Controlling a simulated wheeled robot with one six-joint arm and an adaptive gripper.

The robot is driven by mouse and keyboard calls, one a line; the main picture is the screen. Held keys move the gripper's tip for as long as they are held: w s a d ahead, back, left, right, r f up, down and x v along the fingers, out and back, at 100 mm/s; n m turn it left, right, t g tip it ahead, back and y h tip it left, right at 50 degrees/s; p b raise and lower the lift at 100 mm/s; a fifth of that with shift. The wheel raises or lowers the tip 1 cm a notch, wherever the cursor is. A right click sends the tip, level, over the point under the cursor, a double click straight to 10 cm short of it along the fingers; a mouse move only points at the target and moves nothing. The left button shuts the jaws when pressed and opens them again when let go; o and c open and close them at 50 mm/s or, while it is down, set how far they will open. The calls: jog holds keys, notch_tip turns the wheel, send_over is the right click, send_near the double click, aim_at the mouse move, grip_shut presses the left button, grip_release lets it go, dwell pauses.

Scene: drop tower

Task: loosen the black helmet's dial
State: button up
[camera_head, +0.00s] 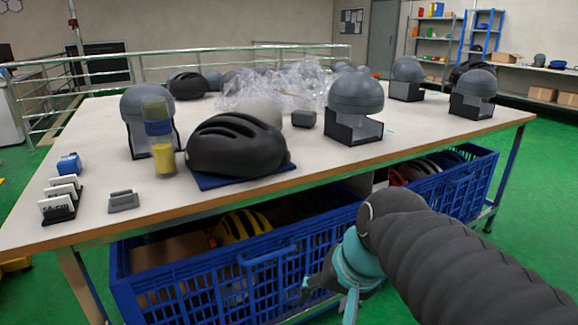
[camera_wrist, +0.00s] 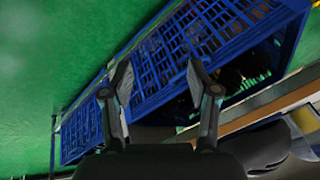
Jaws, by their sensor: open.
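The black helmet (camera_head: 236,146) rests on a dark blue mat (camera_head: 217,181) near the front edge of the table. Its rounded, vented shell faces me and no dial shows; that part is hidden. My gripper (camera_head: 336,290) is below the tabletop, in front of the blue crates, to the right of the helmet and lower than it. In the wrist view my gripper (camera_wrist: 160,84) has its two fingers apart with nothing between them. The wrist view shows a blue crate (camera_wrist: 178,52) beyond the fingers.
The table (camera_head: 360,165) also holds grey headforms on black stands (camera_head: 355,128), crumpled clear plastic (camera_head: 275,85), a yellow-and-blue bottle-like object (camera_head: 160,140) and a card holder (camera_head: 60,200). Blue crates with helmets (camera_head: 235,290) stand under it. Bare tabletop lies right of the helmet.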

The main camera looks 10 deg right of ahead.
jog(key=w+a+r+m+y+b, duration=0.1)
jog(key=w+r+m+y+b, duration=0.2)
jog(key=w+m, duration=0.45)
jog(key=m+t+y+b, duration=0.3)
jog(key=m+y+b, duration=0.3)
jog(key=m+y, duration=0.55)
send_near(290, 157)
jog(key=b+x, duration=0.1)
jog(key=x, duration=0.7)
jog(key=shift+s+a, duration=0.1)
jog(key=shift+a, duration=0.1)
grip_shut()
